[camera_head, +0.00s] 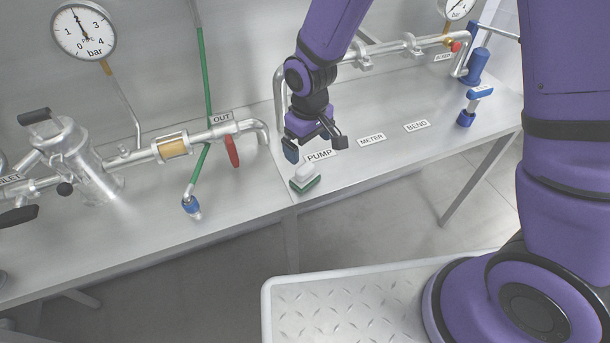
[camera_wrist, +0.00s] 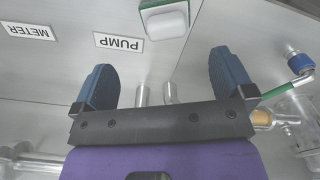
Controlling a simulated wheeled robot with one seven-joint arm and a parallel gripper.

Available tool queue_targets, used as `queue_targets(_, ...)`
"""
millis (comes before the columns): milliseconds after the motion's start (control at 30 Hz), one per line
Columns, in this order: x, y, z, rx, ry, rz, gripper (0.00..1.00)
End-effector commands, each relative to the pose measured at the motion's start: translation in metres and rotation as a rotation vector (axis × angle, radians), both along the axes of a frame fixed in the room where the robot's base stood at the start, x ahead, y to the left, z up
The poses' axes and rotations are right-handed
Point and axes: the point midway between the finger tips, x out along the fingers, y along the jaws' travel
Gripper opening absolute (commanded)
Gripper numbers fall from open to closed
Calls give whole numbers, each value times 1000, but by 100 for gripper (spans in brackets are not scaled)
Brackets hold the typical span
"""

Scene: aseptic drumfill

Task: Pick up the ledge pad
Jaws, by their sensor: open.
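The ledge pad (camera_head: 305,179), a small white block on a green base, lies on the steel ledge near its front edge, just below the PUMP label. In the wrist view the pad (camera_wrist: 165,22) is at the top, beyond the fingertips and between their lines, its green part at the upper edge. My gripper (camera_head: 315,149) is above the ledge, a little behind and above the pad, apart from it. In the wrist view my gripper (camera_wrist: 166,76) has its two blue fingers spread wide with nothing between them.
The steel ledge (camera_head: 375,155) carries PUMP (camera_head: 320,156), METER (camera_head: 372,140) and BEND (camera_head: 417,126) labels. A pipe with a red lever (camera_head: 232,151) and a green hose with a blue nozzle (camera_head: 191,207) stand left. A blue-handled fitting (camera_head: 467,117) stands right. Ledge between labels is clear.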

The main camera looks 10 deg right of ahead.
Motion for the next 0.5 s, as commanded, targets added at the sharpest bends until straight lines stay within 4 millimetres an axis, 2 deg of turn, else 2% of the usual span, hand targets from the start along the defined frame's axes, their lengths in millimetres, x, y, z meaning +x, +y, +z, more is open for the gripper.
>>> queue_targets(500,-2,5,-59,-3,10,12,100)
